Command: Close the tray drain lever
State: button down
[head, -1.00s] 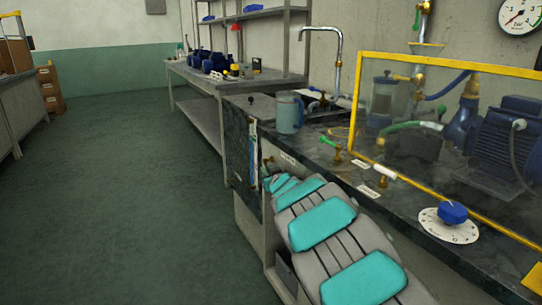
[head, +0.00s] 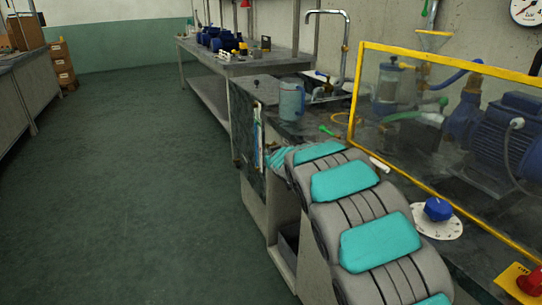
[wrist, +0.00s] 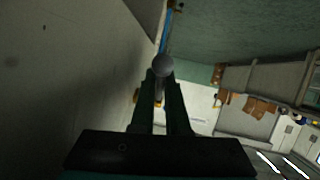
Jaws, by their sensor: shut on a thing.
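In the wrist view, my gripper (wrist: 162,76) is shut with its two dark fingers around a grey, round-ended lever (wrist: 163,66). The ball end shows just beyond the fingertips and part of the stem shows between them. A small brass-coloured part (wrist: 136,96) shows beside the left finger. Whether the lever stands open or closed cannot be told. In the head view, my grey arm with teal pads reaches down along the bench front and hides the gripper and the lever.
The dark benchtop (head: 292,126) carries a blue-grey jug (head: 291,101), a dial with a blue knob (head: 438,210) and a yellow-framed clear guard (head: 440,62). A red knob on a yellow plate (head: 530,281) is at the right. The green floor (head: 130,190) at left is clear.

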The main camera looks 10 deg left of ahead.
jog(key=c, duration=1.2)
grip_release()
jog(key=shift+s, duration=0.1)
jog(key=v, duration=0.7)
jog(key=shift+s+r+b, duration=0.2)
jog(key=shift+s+b, duration=0.05)
jog(key=shift+b, duration=0.15)
jog(key=shift+o, duration=0.2)
jog(key=shift+d, duration=0.1)
